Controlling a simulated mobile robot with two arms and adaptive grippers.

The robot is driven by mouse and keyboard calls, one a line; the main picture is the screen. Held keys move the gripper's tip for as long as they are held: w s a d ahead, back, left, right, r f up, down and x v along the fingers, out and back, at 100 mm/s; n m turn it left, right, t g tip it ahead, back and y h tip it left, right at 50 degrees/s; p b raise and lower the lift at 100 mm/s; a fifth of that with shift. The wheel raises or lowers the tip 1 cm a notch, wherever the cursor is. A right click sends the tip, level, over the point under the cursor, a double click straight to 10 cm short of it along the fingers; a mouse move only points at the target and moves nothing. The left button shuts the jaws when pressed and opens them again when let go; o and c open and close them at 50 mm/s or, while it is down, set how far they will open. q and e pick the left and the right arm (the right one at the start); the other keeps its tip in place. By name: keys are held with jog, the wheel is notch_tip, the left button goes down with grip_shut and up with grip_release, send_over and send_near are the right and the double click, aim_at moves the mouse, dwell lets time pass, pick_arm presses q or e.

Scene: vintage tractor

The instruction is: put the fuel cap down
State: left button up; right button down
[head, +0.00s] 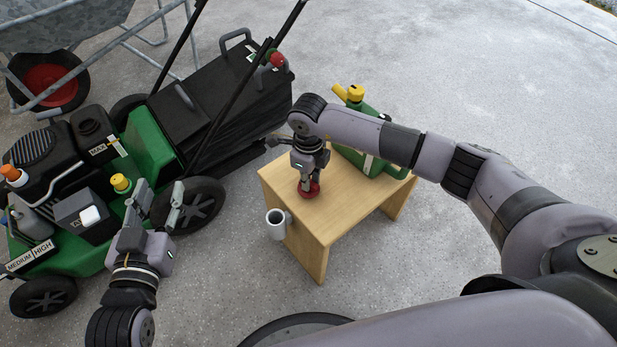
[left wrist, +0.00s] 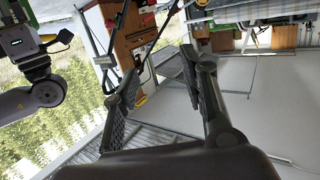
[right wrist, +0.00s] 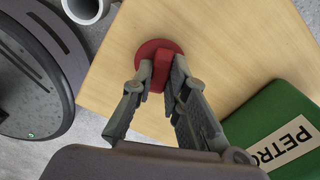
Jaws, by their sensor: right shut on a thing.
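The red fuel cap (head: 309,191) is at the small wooden table's top (head: 278,180), near its left side. Its round red disc and raised grip also show in the right wrist view (right wrist: 152,48). My right gripper (head: 306,182) points down and is shut on the cap's raised grip, with the fingertips on either side of it (right wrist: 161,82). The cap looks flat on the wood or very close to it; I cannot tell which. My left gripper (head: 157,205) is open and empty beside the green mower, and its spread fingers show in the left wrist view (left wrist: 160,85).
A green petrol can (head: 362,160) with a yellow cap stands at the table's back right, close to my right arm. A grey cup-like holder (head: 276,224) is on the table's left side. The green mower (head: 150,140) stands left. Concrete floor is clear in front.

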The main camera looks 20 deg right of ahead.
jog(key=c, duration=1.6)
grip_release()
jog(key=shift+r, duration=0.1)
